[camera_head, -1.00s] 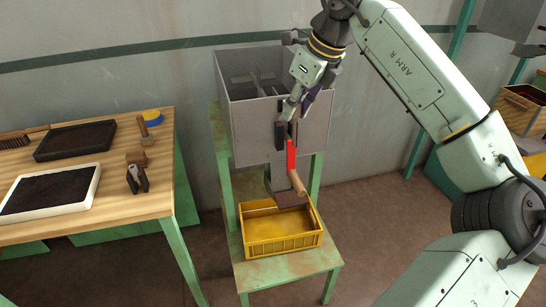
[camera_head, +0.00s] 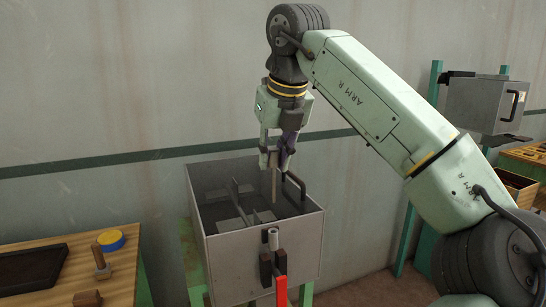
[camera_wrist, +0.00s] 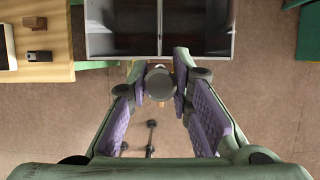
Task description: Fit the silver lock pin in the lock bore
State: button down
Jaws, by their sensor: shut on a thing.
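My gripper (camera_head: 277,165) is high, appearing above the grey box (camera_head: 262,243) in the head view. A slim upright rod, which I take for the silver lock pin (camera_head: 274,187), hangs from its closed fingers and looks brownish here. In the wrist view a round grey end (camera_wrist: 159,83) shows between the purple-padded fingers, near the box's front edge.
A red strip (camera_head: 281,291) hangs below the brackets. The box is open-topped with inner dividers and a dark handle (camera_head: 296,187). A wooden table with a dark tray (camera_head: 30,273) and blue-yellow roll (camera_head: 111,240) stands at left.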

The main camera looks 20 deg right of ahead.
aim_at(273, 202)
jog(key=shift+w+f+b, duration=0.15)
jog(key=shift+f+b, duration=1.95)
jog(key=shift+f, duration=0.85)
jog(key=shift+f+b, duration=2.6)
jog(key=shift+f, duration=1.55)
jog(key=shift+r, duration=0.2)
jog(key=shift+r+p, duration=3.25)
jog(key=shift+r, duration=0.4)
